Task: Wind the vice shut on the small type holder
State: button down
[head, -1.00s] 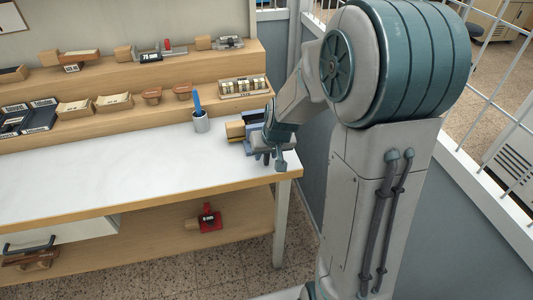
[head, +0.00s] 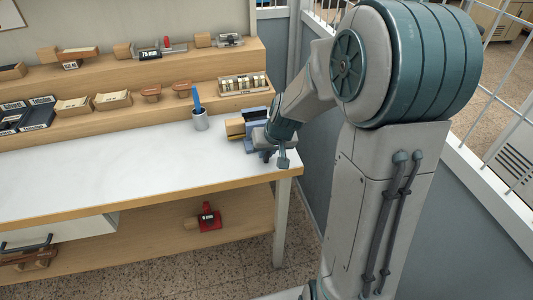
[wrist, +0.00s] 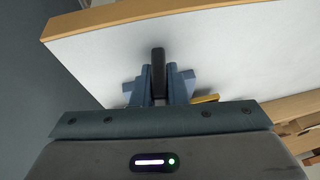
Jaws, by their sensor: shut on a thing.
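The blue vice (head: 257,114) stands at the right end of the white-topped bench, partly hidden behind my arm. The small type holder (head: 235,128), with a yellowish wooden part, sits at the vice's left side; its seating between the jaws is too small to tell. A yellow edge, perhaps the holder (wrist: 206,99), shows in the wrist view. My gripper (head: 268,154) is at the vice's near side, by the bench's front right corner.
Tiered wooden shelves (head: 130,110) with several holders and type boxes run along the back. The bench top (head: 110,168) is clear to the left. A wall and railing close in on the right.

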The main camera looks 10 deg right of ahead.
jog(key=shift+y+b, duration=0.3)
jog(key=c, duration=1.4)
grip_release()
jog(key=shift+c, duration=0.2)
jog(key=shift+r, duration=0.1)
jog(key=v, duration=1.3)
jog(key=shift+s+r+p, duration=0.2)
jog(key=shift+r+p, duration=0.1)
jog(key=shift+p, duration=0.05)
jog(key=shift+d, duration=0.15)
